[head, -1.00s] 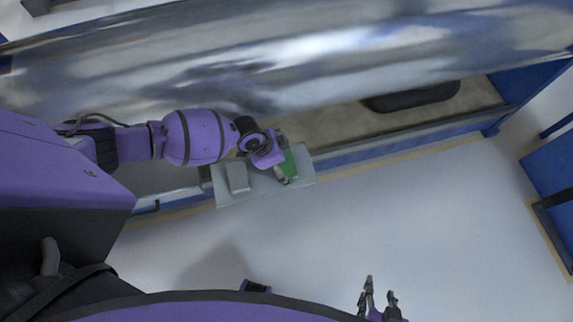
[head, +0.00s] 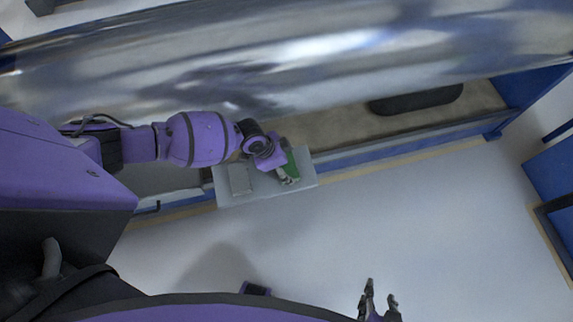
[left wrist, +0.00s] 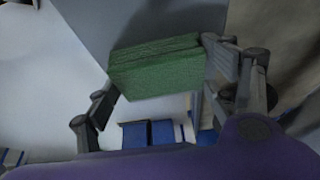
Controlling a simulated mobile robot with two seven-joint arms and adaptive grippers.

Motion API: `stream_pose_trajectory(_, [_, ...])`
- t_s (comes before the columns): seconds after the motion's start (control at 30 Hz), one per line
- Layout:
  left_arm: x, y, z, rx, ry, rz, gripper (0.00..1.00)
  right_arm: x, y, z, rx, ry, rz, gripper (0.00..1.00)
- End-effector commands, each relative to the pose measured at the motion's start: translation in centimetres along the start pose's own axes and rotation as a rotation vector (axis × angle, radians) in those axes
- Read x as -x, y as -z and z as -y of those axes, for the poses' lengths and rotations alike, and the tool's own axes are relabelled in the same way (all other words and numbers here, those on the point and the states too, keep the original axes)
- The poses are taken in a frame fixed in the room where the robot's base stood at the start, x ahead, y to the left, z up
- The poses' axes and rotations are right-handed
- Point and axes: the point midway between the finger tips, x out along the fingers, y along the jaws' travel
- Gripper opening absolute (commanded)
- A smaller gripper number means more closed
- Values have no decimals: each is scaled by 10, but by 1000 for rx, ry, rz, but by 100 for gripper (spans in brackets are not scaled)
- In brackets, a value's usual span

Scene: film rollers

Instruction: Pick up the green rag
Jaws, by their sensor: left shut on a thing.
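The green rag (head: 293,163) is at the right part of a small grey shelf, next to my left gripper (head: 287,178). In the left wrist view the rag (left wrist: 157,67) is a thick, folded green block between the two fingers of my left gripper (left wrist: 160,95), which is shut on it. Whether the rag still touches the shelf I cannot tell. My right gripper (head: 378,300) is at the bottom edge of the head view, its fingers apart and empty, far from the rag.
The grey shelf (head: 240,200) also bears a grey block (head: 239,179) to the left of the rag. A large shiny metal roller (head: 330,50) runs above it. A dark pad (head: 415,100) lies on the machine's ledge. The pale floor (head: 400,210) is clear.

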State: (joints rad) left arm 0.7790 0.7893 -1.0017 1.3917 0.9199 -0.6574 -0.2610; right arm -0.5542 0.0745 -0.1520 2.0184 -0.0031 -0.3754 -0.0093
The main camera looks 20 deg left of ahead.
Motion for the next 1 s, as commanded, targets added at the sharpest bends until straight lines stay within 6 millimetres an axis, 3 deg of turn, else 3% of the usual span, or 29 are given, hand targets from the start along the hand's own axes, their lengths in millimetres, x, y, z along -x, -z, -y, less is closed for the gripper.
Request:
stream_pose_trajectory(0.23, [30, 14, 2, -3, 3, -4, 56, 4, 9, 0, -3, -1, -11, 40])
stream_pose_trajectory(0.5, [108, -13, -4, -3, 4, -1, 56, 10, 19, -1, -7, -2, -26, 40])
stream_pose_trajectory(0.73, [146, -57, -12, 0, 0, 3, 56, 9, 12, -1, -8, -2, -14, 40])
stream_pose_trajectory(1.0, [169, -78, -16, 0, 0, 0, 56, 9, 10, -1, -6, -1, -10, 40])
